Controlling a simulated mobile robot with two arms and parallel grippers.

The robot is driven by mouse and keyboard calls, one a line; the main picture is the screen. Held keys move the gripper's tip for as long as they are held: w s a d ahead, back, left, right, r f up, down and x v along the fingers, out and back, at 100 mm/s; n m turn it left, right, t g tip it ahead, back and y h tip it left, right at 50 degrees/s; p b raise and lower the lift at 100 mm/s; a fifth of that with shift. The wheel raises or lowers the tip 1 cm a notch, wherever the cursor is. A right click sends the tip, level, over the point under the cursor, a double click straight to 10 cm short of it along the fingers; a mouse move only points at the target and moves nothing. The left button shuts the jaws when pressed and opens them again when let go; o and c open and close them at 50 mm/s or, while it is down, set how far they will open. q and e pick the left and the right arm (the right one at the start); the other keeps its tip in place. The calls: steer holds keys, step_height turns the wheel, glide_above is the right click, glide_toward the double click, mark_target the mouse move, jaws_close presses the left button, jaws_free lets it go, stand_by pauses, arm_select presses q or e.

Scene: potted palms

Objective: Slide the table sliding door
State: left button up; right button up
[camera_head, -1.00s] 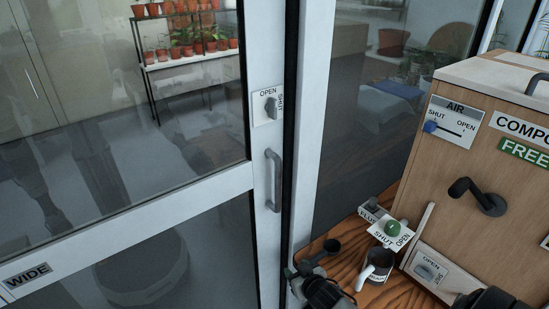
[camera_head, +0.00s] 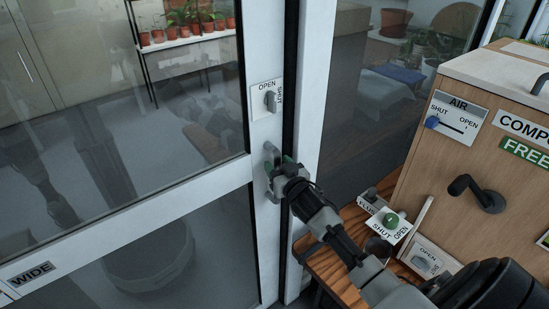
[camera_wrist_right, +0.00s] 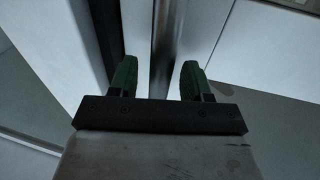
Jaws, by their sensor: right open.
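The sliding door is a white-framed glass panel (camera_head: 262,215) filling the left of the head view. A knob plate (camera_head: 266,98) marked OPEN and SHUT sits on its right stile. Below the plate is the door's grey vertical handle (camera_head: 269,150), largely hidden by my gripper. My right gripper (camera_head: 276,168) is at the handle with its jaws open. In the right wrist view its two green fingers (camera_wrist_right: 158,80) stand apart, with a grey vertical bar between them, seemingly the handle (camera_wrist_right: 161,45). Contact cannot be told. My left gripper is not in view.
A wooden table (camera_head: 322,262) stands right of the door frame, under my right arm. On it are a wooden box (camera_head: 450,165) with an AIR slider and crank, and a plate with a green knob (camera_head: 391,221). Potted plants (camera_head: 185,25) stand on a shelf behind the glass.

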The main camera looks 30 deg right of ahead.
steer(key=shift+w+d, duration=0.1)
steer(key=shift+w, duration=1.05)
steer(key=shift+c, duration=0.2)
jaws_close()
